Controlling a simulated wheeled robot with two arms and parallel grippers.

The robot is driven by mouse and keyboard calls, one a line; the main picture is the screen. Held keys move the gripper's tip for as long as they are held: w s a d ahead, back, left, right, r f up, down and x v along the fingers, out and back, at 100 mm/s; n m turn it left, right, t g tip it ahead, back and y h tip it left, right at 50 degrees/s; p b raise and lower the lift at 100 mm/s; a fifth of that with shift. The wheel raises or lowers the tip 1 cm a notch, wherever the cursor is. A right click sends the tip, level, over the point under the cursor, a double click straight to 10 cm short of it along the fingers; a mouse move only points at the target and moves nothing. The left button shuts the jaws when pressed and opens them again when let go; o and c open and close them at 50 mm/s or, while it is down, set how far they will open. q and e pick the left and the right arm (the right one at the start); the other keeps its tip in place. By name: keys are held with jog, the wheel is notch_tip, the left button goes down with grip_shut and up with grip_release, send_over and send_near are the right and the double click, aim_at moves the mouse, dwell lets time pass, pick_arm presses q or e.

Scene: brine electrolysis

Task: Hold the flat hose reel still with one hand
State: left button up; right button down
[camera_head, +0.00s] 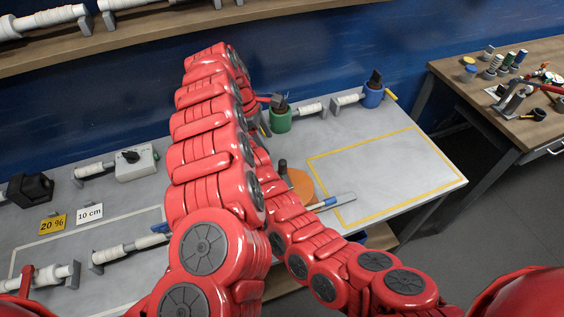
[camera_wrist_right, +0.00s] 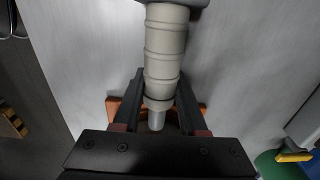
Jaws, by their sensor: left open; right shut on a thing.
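An orange disc (camera_head: 299,184), which looks like the flat hose reel, lies flat on the grey bench top near the middle of the head view, partly hidden by my red arms. Orange also shows behind the fingers in the right wrist view (camera_wrist_right: 113,108). My right gripper (camera_wrist_right: 160,95) is shut there, with a pale ribbed cylinder (camera_wrist_right: 165,55) between or in front of its fingers; the exact contact is hidden. My left gripper (camera_head: 262,122) is open beyond the disc, near a green container (camera_head: 281,120), and mostly hidden by my left arm.
A grey-and-blue rod (camera_head: 332,201) lies by the disc. The yellow-outlined area (camera_head: 385,172) is mostly clear. A white switch box (camera_head: 136,163) and signs (camera_head: 89,214) are left; a wooden table (camera_head: 520,75) is right.

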aim_at(281, 162)
pick_arm(q)
jog(key=d+f+n, duration=0.1)
jog(key=f, duration=0.2)
jog(key=d+f+n, duration=0.1)
jog(key=f, duration=0.3)
jog(key=d+f, duration=0.2)
jog(key=f, duration=0.1)
jog(key=shift+f+n+h, duration=0.3)
jog(key=shift+f+n, duration=0.1)
jog(key=shift+d+f, duration=0.35)
jog(key=shift+f, duration=0.05)
grip_shut()
